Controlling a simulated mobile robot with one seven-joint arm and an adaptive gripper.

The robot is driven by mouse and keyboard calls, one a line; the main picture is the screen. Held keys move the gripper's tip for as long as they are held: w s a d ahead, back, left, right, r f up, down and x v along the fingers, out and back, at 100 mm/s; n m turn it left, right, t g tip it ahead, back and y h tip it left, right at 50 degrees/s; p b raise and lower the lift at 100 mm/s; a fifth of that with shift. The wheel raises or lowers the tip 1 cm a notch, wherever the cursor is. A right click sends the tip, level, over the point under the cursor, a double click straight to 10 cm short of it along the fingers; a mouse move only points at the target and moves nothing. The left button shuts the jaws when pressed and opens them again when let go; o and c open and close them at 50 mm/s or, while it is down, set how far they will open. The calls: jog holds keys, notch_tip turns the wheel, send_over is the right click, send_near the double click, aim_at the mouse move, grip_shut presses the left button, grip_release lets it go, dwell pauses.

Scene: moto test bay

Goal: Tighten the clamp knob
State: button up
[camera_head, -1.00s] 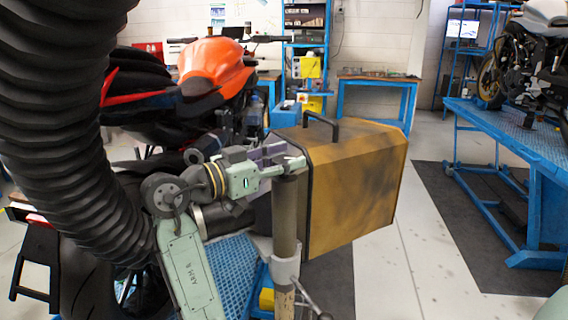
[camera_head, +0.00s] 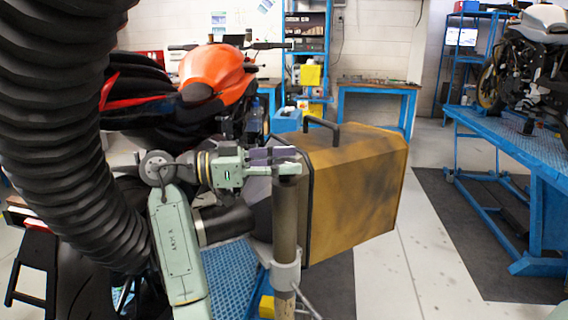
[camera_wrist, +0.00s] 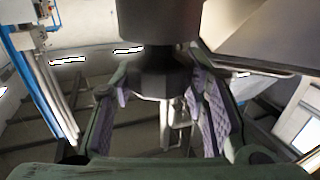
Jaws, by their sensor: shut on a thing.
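My gripper (camera_head: 290,160) is at the top of the brown upright post (camera_head: 285,222), beside the yellow-brown box-shaped hood. In the wrist view the dark faceted clamp knob (camera_wrist: 150,82) is between the purple-padded fingers of my gripper (camera_wrist: 168,100), and the gripper is shut on it. A thick dark cylinder (camera_wrist: 160,20) is directly against the knob in that view. In the head view the fingers cover most of the knob, so its turn angle cannot be told.
The yellow-brown hood (camera_head: 355,195) with a black handle stands close right of my gripper. A grey collar (camera_head: 285,275) with a lever is lower on the post. A black ribbed hose (camera_head: 55,130) fills the left. An orange motorcycle (camera_head: 215,75) stands behind; a blue lift (camera_head: 510,150) is right.

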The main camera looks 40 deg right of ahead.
jog(key=shift+s, duration=0.1)
jog(key=o, duration=1.2)
jog(key=v, duration=1.2)
